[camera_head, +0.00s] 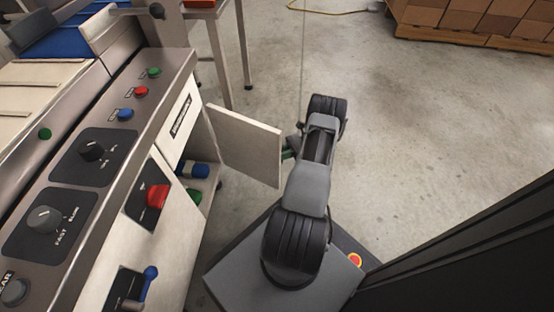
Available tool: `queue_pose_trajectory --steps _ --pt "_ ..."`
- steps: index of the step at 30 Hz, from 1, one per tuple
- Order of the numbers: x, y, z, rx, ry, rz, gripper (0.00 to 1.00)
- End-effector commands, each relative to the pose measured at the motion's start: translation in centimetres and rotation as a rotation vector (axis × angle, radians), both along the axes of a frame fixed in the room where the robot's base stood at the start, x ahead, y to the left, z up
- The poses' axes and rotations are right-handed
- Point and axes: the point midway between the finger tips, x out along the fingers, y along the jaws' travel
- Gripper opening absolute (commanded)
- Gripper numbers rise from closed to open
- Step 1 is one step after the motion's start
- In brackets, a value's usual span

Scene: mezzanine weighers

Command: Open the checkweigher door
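The checkweigher door (245,143) is a pale flat panel on the machine's side. It stands swung out from the cabinet, and part of the opening shows behind it. My gripper (289,152) is at the door's free right edge, mostly hidden by my own arm. A small dark green part shows there. I cannot tell whether it belongs to the gripper or to a handle, or whether the fingers hold anything. Inside the opening, a blue cylinder-like part (194,170) and a green part (193,197) are partly visible.
The checkweigher's control panel (165,62) has buttons and dark dials. A red switch (157,195) and a blue lever (150,273) stick out from its front. Cartons (476,16) stand on a pallet at the back right. Open concrete floor lies right of the door.

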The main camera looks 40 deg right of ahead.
Motion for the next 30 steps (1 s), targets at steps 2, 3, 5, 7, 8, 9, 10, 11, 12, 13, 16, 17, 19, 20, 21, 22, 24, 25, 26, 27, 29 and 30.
queue_pose_trajectory --steps 2,3,5,7,8,9,10,11,12,13,16,17,19,20,21,22,24,25,26,27,29,30 --pt "0.49 -0.17 -0.14 -0.002 -0.004 0.02 0.0" --pt "0.52 -0.28 -0.1 -0.002 -0.004 0.028 0.0" --pt "0.56 -0.4 -0.07 -0.002 -0.004 0.036 0.0" --pt "0.59 -0.49 -0.03 -0.002 -0.004 0.043 0.0" --pt "0.6 -0.52 -0.01 -0.001 -0.004 0.045 0.0" --pt "0.6 -0.55 0.02 -0.001 -0.004 0.047 0.0" --pt "0.6 -0.57 0.03 -0.001 -0.004 0.048 0.0" --pt "0.59 -0.58 0.04 -0.001 -0.004 0.048 0.0" --pt "0.58 -0.58 0.05 -0.001 -0.004 0.048 0.0" --pt "0.57 -0.58 0.05 -0.001 -0.004 0.048 0.0" --pt "0.56 -0.59 0.05 -0.001 -0.004 0.047 0.0" --pt "0.56 -0.59 0.05 -0.001 -0.004 0.047 0.0" --pt "0.55 -0.58 0.04 -0.001 -0.004 0.047 0.0" --pt "0.54 -0.58 0.04 -0.001 -0.004 0.047 0.19" --pt "0.52 -0.59 0.04 -0.001 -0.003 0.047 0.22" --pt "0.48 -0.62 0.03 -0.001 -0.003 0.046 0.25" --pt "0.37 -0.73 0.03 -0.001 -0.003 0.044 0.32" --pt "0.31 -0.78 0.02 -0.001 -0.003 0.043 0.35" --pt "0.26 -0.84 0.02 -0.001 -0.002 0.041 0.38" --pt "0.2 -0.89 0.02 -0.001 -0.002 0.04 0.41" --pt "0.14 -0.95 0.02 0.0 -0.002 0.039 0.41" --pt "0.13 -0.96 0.01 0.0 -0.002 0.039 0.41"
